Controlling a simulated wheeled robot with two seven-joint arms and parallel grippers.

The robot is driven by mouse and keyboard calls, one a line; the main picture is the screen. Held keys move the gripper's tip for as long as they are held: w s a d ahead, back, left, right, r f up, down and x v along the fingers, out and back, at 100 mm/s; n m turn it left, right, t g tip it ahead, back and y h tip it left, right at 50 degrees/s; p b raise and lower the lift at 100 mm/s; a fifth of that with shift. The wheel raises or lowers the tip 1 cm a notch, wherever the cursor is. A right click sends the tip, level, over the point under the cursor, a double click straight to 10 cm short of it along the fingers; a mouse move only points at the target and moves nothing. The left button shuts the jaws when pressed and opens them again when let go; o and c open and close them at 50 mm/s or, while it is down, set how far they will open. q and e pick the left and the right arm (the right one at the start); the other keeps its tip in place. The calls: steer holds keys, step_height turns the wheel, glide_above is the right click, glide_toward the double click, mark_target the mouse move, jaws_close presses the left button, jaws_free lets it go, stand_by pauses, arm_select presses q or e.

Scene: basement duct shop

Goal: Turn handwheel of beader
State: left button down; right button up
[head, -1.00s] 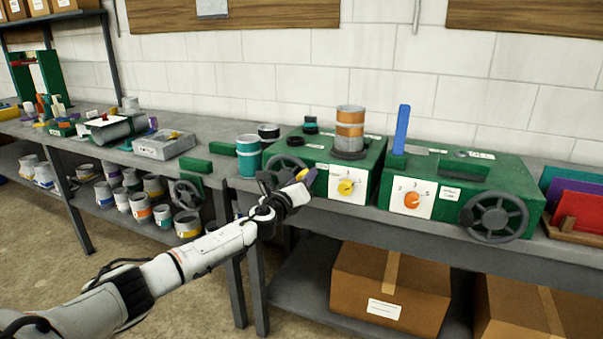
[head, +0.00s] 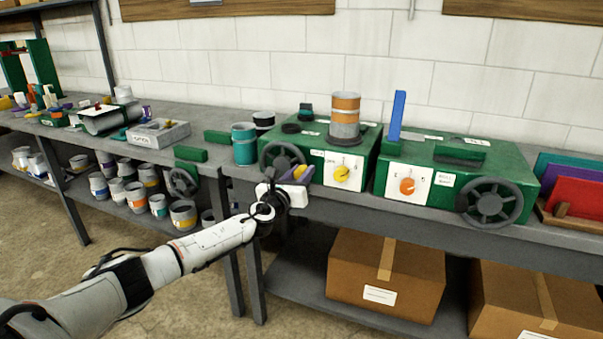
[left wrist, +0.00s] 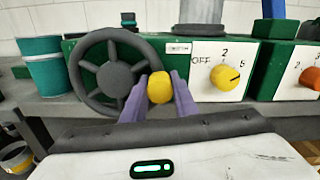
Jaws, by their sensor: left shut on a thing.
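A green machine (head: 365,142) with a yellow dial (head: 341,173) stands on the bench. Its dark handwheel (head: 273,158) is on the left of its front and also shows in the left wrist view (left wrist: 116,76). A yellow knob (left wrist: 160,87) sits at the wheel's right rim. My left gripper (head: 297,174) is shut on this knob, with a purple finger on either side in the left wrist view. In that view the yellow dial points toward the upper right. Labels are too small to read, so I cannot tell which machine is the beader. My right gripper is out of view.
A second green machine (head: 500,180) with an orange dial (head: 407,186) and its own handwheel (head: 489,203) stands to the right. A teal can (head: 244,144) stands left of the held wheel. Cardboard boxes (head: 345,270) sit on the lower shelf.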

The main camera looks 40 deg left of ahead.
arm_select(q)
steer(key=shift+f, duration=0.1)
steer(key=c, duration=1.7)
jaws_free()
steer(key=shift+s, duration=0.1)
steer(key=p+v, duration=0.1)
steer(key=v, duration=0.9)
steer(key=shift+d, duration=0.1)
steer(key=s+d+f+n+g+h, duration=0.25)
steer(key=s+d+f+n, duration=0.35)
steer(key=d+f, duration=0.4)
steer(key=s+d+f+n+g+h, duration=0.25)
steer(key=s+d+f+n, duration=0.4)
steer(key=f, duration=0.65)
steer(key=s+d+f+n+g, duration=0.1)
steer(key=s+d+f+n, duration=0.1)
steer(key=s+d+n, duration=0.3)
steer(key=s+d+f+n+g+h, duration=0.1)
steer(key=s+d+f+n, duration=0.2)
steer(key=s+d+n, duration=0.2)
steer(key=s+d+f+n+g+h, duration=0.1)
steer(key=s+d+f+n, duration=0.1)
steer(key=s+d+n, duration=0.4)
steer(key=shift+s+f+n+g, duration=0.2)
steer(key=shift+s, duration=0.75)
steer(key=shift+s+f+n+g, duration=0.15)
steer(key=shift+s+g, duration=0.05)
steer(key=shift+s, duration=0.75)
